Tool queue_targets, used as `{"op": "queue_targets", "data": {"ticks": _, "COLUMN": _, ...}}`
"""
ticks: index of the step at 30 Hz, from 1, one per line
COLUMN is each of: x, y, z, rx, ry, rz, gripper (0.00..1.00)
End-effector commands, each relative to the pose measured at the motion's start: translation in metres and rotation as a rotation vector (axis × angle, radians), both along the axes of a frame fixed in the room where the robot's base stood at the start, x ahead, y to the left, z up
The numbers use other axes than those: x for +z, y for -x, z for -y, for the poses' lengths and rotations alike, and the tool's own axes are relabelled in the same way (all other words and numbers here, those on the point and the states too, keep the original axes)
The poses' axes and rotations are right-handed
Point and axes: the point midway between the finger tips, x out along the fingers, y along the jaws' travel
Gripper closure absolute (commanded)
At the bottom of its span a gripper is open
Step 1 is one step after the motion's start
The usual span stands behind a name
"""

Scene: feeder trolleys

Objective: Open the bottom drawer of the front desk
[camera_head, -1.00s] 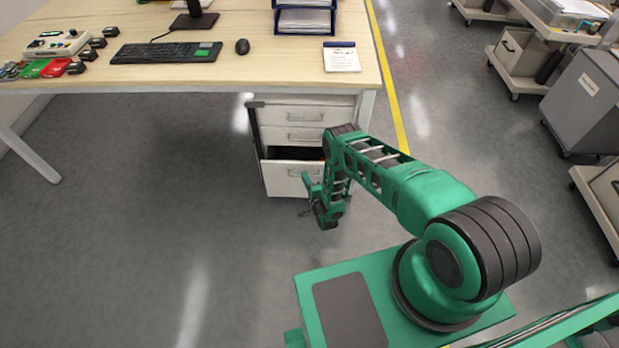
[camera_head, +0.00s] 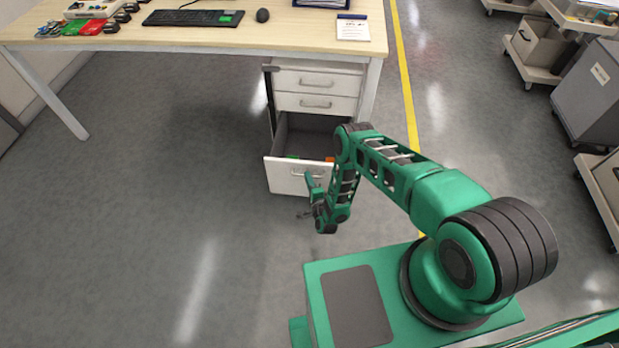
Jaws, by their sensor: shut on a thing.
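The front desk (camera_head: 290,28) has a light wood top and a white drawer unit (camera_head: 318,82) under its right side. The bottom drawer (camera_head: 284,178) is pulled well out, and its dark inside shows with small green and orange things in it. The two drawers above it are closed. My gripper (camera_head: 311,181) is at the bottom drawer's front, shut on its handle (camera_head: 299,174). My wrist and forearm hide the drawer's right end and part of the grip.
A keyboard (camera_head: 193,18), a mouse (camera_head: 262,15) and a notepad (camera_head: 352,27) lie on the desktop. Grey floor is clear left of the drawer. A yellow floor line (camera_head: 405,85) runs at the right, with trolleys (camera_head: 533,50) beyond it.

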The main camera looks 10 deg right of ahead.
Motion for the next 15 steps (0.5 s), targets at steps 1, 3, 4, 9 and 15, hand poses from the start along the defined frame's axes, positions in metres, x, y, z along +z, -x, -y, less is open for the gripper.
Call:
{"op": "queue_targets", "data": {"ticks": 1, "x": -0.0035, "y": 0.0044, "z": -0.0022, "rx": 0.004, "ry": -0.001, "rz": -0.011, "gripper": 1.00}}
{"op": "queue_targets", "data": {"ticks": 3, "x": -0.0035, "y": 0.0052, "z": -0.0026, "rx": 0.004, "ry": 0.000, "rz": -0.011, "gripper": 1.00}}
{"op": "queue_targets", "data": {"ticks": 4, "x": -0.0036, "y": 0.0056, "z": -0.0028, "rx": 0.004, "ry": 0.000, "rz": -0.011, "gripper": 1.00}}
{"op": "queue_targets", "data": {"ticks": 9, "x": -0.0037, "y": 0.0060, "z": -0.0028, "rx": 0.004, "ry": 0.000, "rz": -0.011, "gripper": 1.00}}
{"op": "queue_targets", "data": {"ticks": 15, "x": -0.0038, "y": 0.0061, "z": -0.0026, "rx": 0.004, "ry": 0.000, "rz": -0.011, "gripper": 0.84}}
